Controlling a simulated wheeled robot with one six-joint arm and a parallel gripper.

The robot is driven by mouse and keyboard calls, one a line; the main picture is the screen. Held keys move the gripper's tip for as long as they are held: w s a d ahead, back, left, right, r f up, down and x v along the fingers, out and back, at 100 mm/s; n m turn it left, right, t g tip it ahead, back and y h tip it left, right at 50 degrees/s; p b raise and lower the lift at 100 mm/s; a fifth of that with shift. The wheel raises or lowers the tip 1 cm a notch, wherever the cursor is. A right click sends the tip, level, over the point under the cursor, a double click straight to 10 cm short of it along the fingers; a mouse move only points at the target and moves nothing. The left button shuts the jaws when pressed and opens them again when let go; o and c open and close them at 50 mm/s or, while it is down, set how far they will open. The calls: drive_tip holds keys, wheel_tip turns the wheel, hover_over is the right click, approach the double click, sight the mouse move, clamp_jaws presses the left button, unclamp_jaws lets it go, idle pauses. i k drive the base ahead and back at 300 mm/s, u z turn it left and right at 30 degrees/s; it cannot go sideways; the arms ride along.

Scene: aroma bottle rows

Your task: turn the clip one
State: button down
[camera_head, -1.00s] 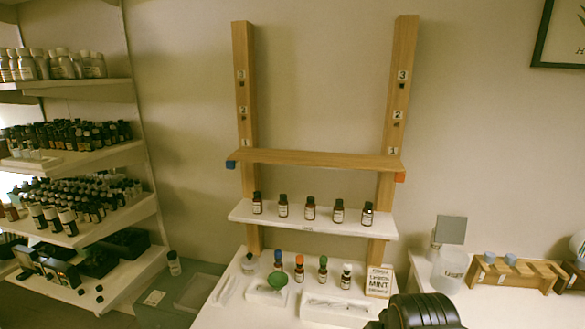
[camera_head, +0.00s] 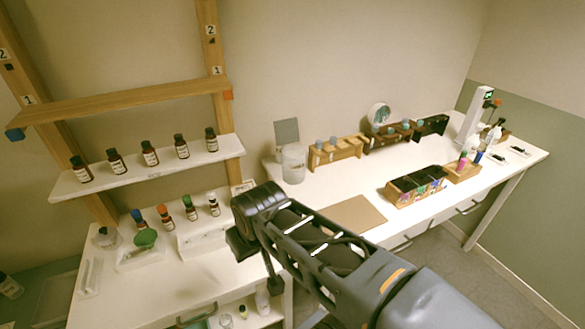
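A blue clip (camera_head: 15,134) sits at the left end of the upper wooden shelf (camera_head: 125,100), against the left post. An orange clip (camera_head: 228,95) sits at that shelf's right end, by the right post. The posts carry number labels, including 1 and 2. My arm reaches in from the bottom right, with its dark joint over the table's front part, well apart from both clips. My gripper's fingers do not show; they are hidden or out of frame.
A lower white shelf (camera_head: 150,172) holds several brown bottles. Colored-cap bottles and a green bowl (camera_head: 146,238) stand below it. On the right table are a beaker (camera_head: 293,163), wooden racks (camera_head: 337,152), a brown board (camera_head: 355,214) and a divided box (camera_head: 416,186).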

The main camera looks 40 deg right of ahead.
sight(390, 130)
drive_tip(key=z, duration=1.8)
